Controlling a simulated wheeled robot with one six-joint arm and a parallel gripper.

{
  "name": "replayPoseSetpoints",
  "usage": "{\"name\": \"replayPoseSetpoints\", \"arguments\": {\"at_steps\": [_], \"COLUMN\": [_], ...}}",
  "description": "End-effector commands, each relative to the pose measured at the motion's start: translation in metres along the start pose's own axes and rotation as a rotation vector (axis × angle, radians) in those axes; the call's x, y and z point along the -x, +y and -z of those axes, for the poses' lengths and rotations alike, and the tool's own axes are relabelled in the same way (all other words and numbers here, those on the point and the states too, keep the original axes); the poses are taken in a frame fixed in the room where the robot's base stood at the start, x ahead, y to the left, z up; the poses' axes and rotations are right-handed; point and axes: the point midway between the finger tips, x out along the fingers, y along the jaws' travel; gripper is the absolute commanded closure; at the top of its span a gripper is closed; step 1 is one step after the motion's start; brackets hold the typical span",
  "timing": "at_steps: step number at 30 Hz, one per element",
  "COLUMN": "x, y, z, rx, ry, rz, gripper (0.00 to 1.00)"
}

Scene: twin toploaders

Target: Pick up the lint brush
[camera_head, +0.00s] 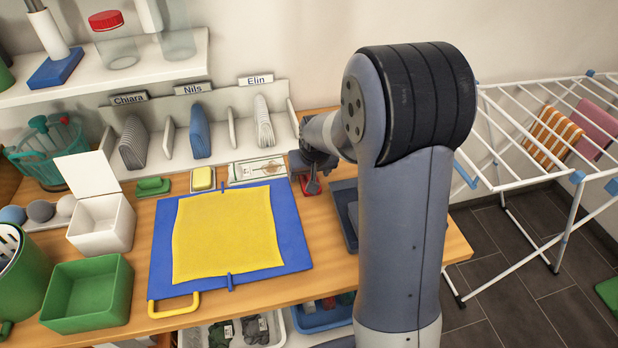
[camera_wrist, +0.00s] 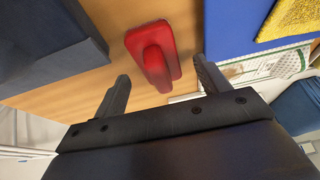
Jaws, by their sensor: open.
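A red object with a flat oblong base and a raised handle, which looks like the lint brush (camera_wrist: 165,38), lies on the wooden worktop. In the wrist view it is at the upper middle, ahead of and between the two fingers. My gripper (camera_wrist: 160,78) is open, with a finger on either side of the near end of the red handle and visible gaps to both. In the head view my gripper (camera_head: 313,166) is over the worktop right of the blue board, and only a small part of the red brush (camera_head: 312,188) shows beneath it.
A blue board (camera_head: 300,258) with a yellow cloth (camera_head: 225,235) lies left of the brush. A dark blue tray (camera_head: 343,218) is close on the other side. A drying rack (camera_head: 520,120) stands right.

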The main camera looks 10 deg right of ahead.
Motion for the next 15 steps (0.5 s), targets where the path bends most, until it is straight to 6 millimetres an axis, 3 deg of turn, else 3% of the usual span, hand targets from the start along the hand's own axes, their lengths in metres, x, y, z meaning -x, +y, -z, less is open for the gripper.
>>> {"name": "replayPoseSetpoints", "arguments": {"at_steps": [4,12,15], "x": [-0.0134,-0.0161,-0.0160], "y": [0.0002,0.0002,0.0003], "z": [-0.0005,-0.0002,-0.0003], "rx": [0.000,0.000,0.000], "ry": [-0.002,0.001,0.000], "rz": [0.000,0.000,0.000], "gripper": [0.29,0.29,0.36]}}
